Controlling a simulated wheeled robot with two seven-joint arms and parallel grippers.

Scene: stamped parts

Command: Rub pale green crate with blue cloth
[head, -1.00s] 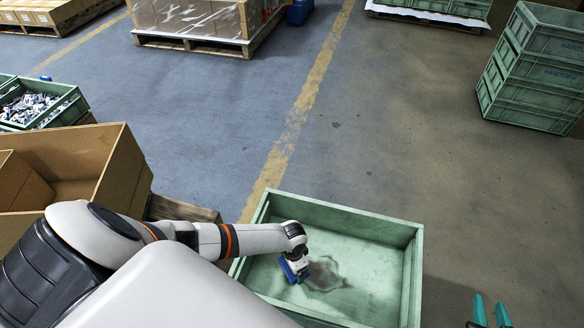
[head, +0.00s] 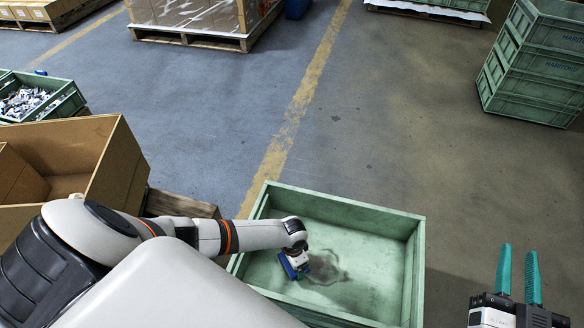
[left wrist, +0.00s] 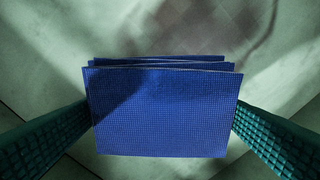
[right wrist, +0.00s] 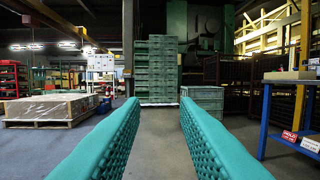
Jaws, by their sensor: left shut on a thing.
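The pale green crate (head: 385,228) stands open at the bottom centre of the head view. A dark smudge (head: 328,272) marks its inside floor. My left gripper (head: 295,266) reaches down into the crate, shut on the folded blue cloth (left wrist: 162,110). The cloth also shows in the head view (head: 288,268), at the left edge of the smudge. In the left wrist view the cloth sits between both fingers above the pale floor; whether it touches cannot be told. My right gripper (head: 518,275) is open and empty, right of the crate, with its fingers apart in the right wrist view (right wrist: 160,125).
A cardboard box (head: 112,165) stands left of the crate. A green bin of small parts (head: 40,100) is behind it. Stacked green crates (head: 535,65) stand at the back right. A wrapped pallet load (head: 200,15) is at the back. The floor between is clear.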

